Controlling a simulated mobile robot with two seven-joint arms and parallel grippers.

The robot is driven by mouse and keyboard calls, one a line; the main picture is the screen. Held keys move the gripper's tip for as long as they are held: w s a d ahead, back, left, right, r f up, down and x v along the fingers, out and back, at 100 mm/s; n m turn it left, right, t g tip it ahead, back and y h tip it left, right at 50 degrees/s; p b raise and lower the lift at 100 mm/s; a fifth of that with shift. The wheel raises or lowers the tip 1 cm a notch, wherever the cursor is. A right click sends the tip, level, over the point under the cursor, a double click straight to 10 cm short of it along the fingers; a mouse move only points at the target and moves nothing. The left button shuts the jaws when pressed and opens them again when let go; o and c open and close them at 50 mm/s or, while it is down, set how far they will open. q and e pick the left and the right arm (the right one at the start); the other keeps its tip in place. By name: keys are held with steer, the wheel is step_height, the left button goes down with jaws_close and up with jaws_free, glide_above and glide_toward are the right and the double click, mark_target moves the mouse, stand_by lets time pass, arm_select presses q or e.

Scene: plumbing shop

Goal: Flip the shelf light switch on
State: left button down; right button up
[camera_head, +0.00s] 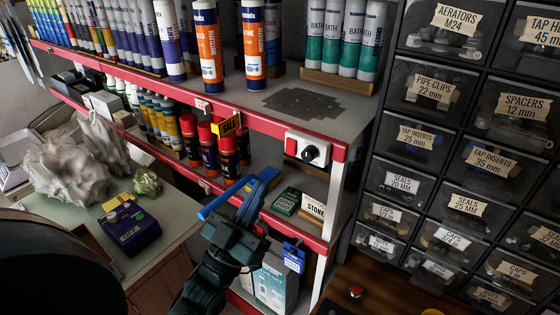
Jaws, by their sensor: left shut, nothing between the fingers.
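The switch box (309,149) is white and is mounted on the red front edge of the upper shelf, near its right end. I cannot tell whether the rocker is on or off. My left gripper (267,177) is shut and empty, with blue fingers. In the picture it is below and left of the switch box, apart from it, in front of the lower shelf. My right gripper is not in view.
The upper shelf (350,117) holds sealant tubes. Spray cans (228,150) stand on the lower shelf behind a yellow tag (228,125). A light-blue rod (218,202) shows beside my left gripper. Labelled drawers (415,135) fill the right. A counter (165,218) is at left.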

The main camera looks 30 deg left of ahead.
mark_target(290, 148)
arm_select(q)
steer(key=w, duration=0.2)
steer(key=w+r, duration=0.1)
steer(key=w, duration=0.1)
steer(key=w+d+r+p, duration=0.1)
steer(key=w, duration=0.1)
steer(key=shift+w+r, duration=0.1)
steer(key=shift+w, duration=0.45)
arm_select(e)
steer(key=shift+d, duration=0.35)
